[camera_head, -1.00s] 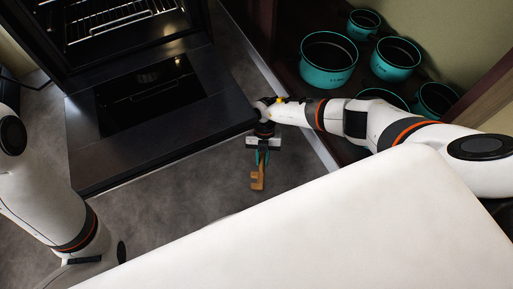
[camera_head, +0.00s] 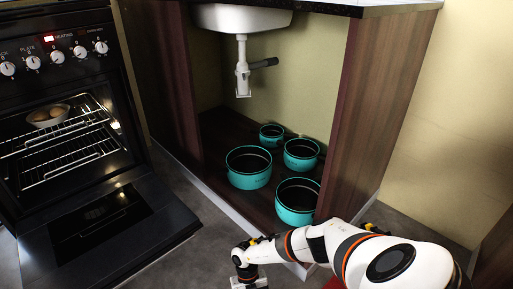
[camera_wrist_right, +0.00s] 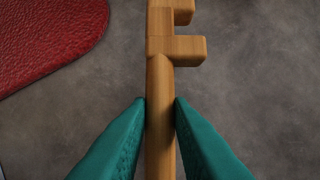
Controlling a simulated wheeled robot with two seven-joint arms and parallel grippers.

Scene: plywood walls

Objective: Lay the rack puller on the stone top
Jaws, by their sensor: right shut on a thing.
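The rack puller (camera_wrist_right: 160,70), a wooden stick with square notched prongs at its far end, is between the teal fingers of my right gripper (camera_wrist_right: 160,108) in the right wrist view. The gripper is shut on its shaft, with grey floor beneath. In the head view my right wrist (camera_head: 248,280) is at the bottom edge, and the puller is out of frame. The stone top (camera_head: 345,8) is a dark slab over the sink cabinet, seen only along its front edge at the top. My left gripper is not in view.
An oven stands at left with its door (camera_head: 105,220) lowered and a bowl (camera_head: 48,116) on a rack (camera_head: 75,160). Several teal pots (camera_head: 249,168) sit in the open cabinet under a white sink (camera_head: 245,16). A red item (camera_wrist_right: 45,40) lies on the floor.

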